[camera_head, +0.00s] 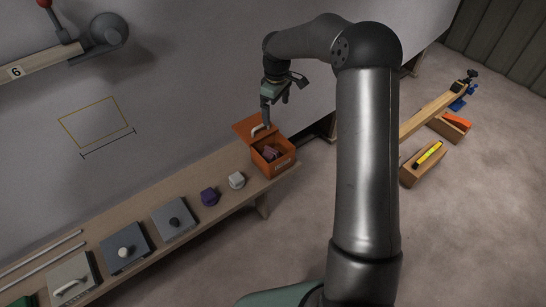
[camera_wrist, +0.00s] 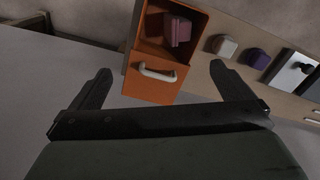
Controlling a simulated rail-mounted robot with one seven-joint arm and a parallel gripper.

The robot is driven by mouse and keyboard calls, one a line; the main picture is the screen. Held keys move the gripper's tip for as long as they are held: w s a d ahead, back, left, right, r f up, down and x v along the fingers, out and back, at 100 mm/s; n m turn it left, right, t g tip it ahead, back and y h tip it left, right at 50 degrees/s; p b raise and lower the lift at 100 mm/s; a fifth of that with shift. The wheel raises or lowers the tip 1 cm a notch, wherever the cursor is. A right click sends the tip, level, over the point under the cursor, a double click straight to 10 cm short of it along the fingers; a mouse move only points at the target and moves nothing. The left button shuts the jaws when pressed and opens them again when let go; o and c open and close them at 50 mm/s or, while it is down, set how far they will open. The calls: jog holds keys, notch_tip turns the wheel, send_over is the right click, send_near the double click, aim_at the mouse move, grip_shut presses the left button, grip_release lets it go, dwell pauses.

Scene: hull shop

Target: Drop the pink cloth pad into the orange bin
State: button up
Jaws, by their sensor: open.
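The orange bin (camera_head: 272,165) stands at the right end of the wooden shelf, with its lid (camera_head: 248,126) swung open towards the wall. A pink pad (camera_head: 271,153) lies inside the bin; it also shows in the wrist view (camera_wrist: 178,31) as a dull pink block. My gripper (camera_head: 276,98) is above and behind the bin, close to the lid. In the wrist view my gripper (camera_wrist: 160,80) has its two fingers wide apart with nothing between them except the view of the lid and its pale handle (camera_wrist: 157,72). The fingers look clear of the handle.
A white knob-shaped block (camera_head: 236,180) and a purple one (camera_head: 209,197) sit left of the bin on the shelf (camera_head: 190,170). Grey panels with knobs (camera_head: 174,220) lie further left. A wooden box with a yellow tool (camera_head: 424,165) stands on the floor at right.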

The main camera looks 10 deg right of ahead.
notch_tip(320, 180, up, 8)
jog(key=shift+r, duration=0.2)
jog(key=shift+s, duration=0.1)
dwell(0.3)
jog(key=s+a+r+m, duration=0.1)
jog(key=s+m, duration=0.8)
jog(key=s, duration=2.9)
jog(key=shift+s+a, duration=0.15)
